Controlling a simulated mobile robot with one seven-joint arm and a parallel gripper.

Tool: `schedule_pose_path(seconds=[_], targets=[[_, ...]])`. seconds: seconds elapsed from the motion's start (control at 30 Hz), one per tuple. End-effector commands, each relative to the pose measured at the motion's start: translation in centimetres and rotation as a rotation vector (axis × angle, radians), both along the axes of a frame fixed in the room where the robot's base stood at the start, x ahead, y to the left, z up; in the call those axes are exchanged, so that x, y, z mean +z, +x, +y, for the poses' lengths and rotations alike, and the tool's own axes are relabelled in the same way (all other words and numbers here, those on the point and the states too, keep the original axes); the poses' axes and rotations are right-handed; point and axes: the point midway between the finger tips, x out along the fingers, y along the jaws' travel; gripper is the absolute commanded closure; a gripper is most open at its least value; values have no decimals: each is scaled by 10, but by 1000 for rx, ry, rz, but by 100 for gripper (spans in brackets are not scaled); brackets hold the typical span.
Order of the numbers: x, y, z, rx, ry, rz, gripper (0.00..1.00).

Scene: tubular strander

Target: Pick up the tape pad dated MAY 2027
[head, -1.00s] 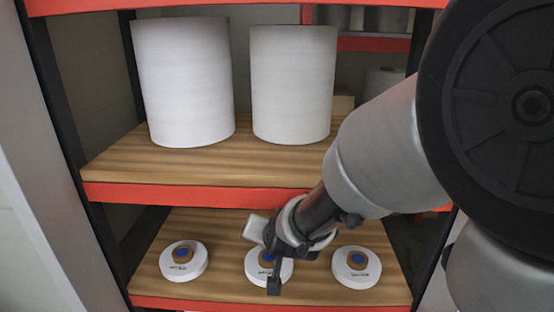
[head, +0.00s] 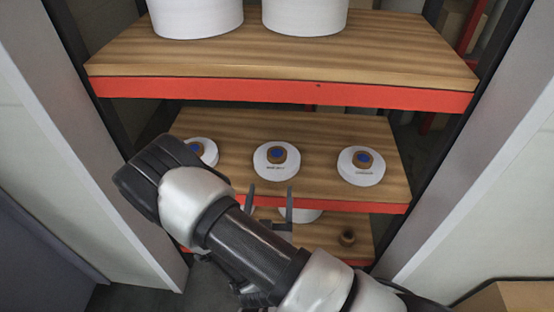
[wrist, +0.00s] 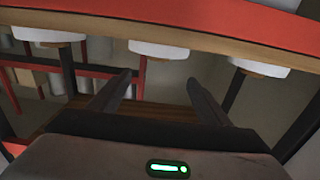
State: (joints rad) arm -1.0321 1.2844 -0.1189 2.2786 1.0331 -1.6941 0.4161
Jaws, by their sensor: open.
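Three round white tape pads with brown cores and blue centres lie on the middle wooden shelf (head: 318,128): a left pad (head: 208,150), partly hidden by my arm, a middle pad (head: 277,161) and a right pad (head: 360,166). Small dark print shows on the middle and right pads, too small to read, so I cannot tell which is dated MAY 2027. My gripper (head: 271,190) is open and empty in front of the shelf, near the middle pad. In the wrist view the gripper (wrist: 158,77) points towards the middle pad (wrist: 158,50), which appears upside down.
The shelf has a red front edge (head: 365,204). Large white rolls (head: 305,15) stand on the shelf above. Pale panels flank the rack; a cardboard box (head: 510,298) is at lower right.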

Motion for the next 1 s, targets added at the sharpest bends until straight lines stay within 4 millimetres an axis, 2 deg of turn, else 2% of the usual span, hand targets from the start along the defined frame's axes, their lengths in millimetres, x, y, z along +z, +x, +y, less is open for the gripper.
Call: schedule_pose_path(seconds=[0.4, 0.5, 0.77, 1.0], targets=[[0, 89, -4, -3, 4, -1, 29], [0, 103, -4, -3, 3, 0, 29], [-1, 122, -7, -3, 2, 1, 29], [-4, 156, -11, -3, 3, 1, 29]])
